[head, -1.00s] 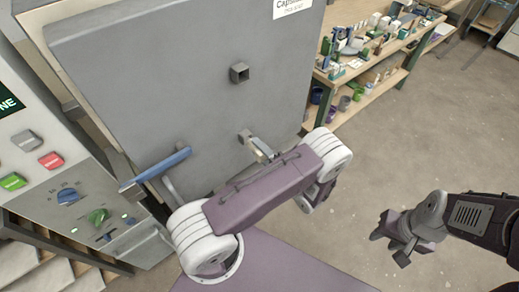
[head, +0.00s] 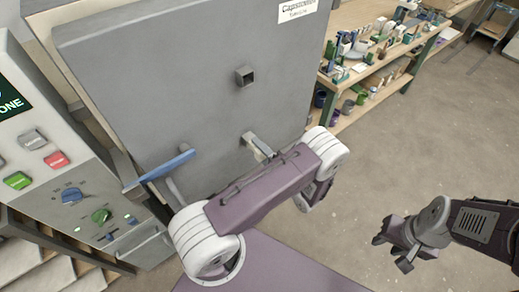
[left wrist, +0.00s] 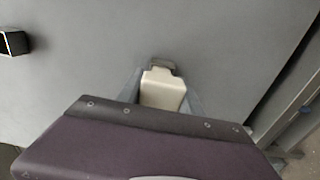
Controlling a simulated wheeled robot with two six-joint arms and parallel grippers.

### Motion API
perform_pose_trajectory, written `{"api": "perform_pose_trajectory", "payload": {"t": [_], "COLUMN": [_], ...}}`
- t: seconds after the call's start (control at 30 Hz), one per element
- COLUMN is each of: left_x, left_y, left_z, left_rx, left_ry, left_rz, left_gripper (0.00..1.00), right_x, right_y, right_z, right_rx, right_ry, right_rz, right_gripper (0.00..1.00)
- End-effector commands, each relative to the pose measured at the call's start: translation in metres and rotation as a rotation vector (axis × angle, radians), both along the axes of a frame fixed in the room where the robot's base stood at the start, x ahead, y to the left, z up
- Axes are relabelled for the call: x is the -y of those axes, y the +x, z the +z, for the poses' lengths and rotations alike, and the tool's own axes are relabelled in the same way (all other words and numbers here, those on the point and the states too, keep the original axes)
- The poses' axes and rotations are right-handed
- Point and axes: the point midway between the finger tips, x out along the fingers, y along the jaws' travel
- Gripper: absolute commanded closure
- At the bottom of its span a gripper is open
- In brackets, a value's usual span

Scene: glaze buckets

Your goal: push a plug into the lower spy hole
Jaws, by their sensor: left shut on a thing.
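The grey kiln door (head: 120,75) carries two square spy holes. The upper spy hole (head: 245,76) is an open, dark square tube; it also shows at the left of the left wrist view (left wrist: 14,42). The lower spy hole (left wrist: 160,63) appears as a grey rim behind a cream plug (left wrist: 162,90). My left gripper (head: 262,148) is shut on the plug, with a finger on each side. The plug's far end meets the rim; how deep it sits, I cannot tell. My right gripper (head: 393,250) is open and empty over the floor.
A blue door handle (head: 160,169) sticks out left of my left arm. A control panel (head: 75,190) with buttons and knobs stands at the left. A wooden shelf (head: 420,58) with small pots stands behind right. The floor at right is clear.

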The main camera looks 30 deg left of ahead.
Motion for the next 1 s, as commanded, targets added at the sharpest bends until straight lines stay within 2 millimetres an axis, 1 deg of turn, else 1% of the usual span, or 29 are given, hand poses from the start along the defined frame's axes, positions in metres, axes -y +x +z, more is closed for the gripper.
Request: {"api": "perform_pose_trajectory", "payload": {"t": [0.27,0.8,1.0], "left_x": [-0.001,-0.018,-0.018], "left_y": [0.000,0.007,0.008], "left_z": [0.000,0.000,0.000], "left_rx": [0.000,0.001,0.001], "left_ry": [0.000,0.001,0.000], "left_rz": [0.001,0.001,0.000], "left_gripper": [1.00,1.00,1.00], "right_x": [0.000,0.000,0.000], "right_y": [0.000,0.000,0.000], "right_z": [0.000,0.002,0.002], "right_rx": [0.000,0.000,0.000], "right_ry": [0.000,0.000,0.000], "right_rz": [0.000,0.000,0.000], "right_gripper": [0.64,0.64,0.64]}}
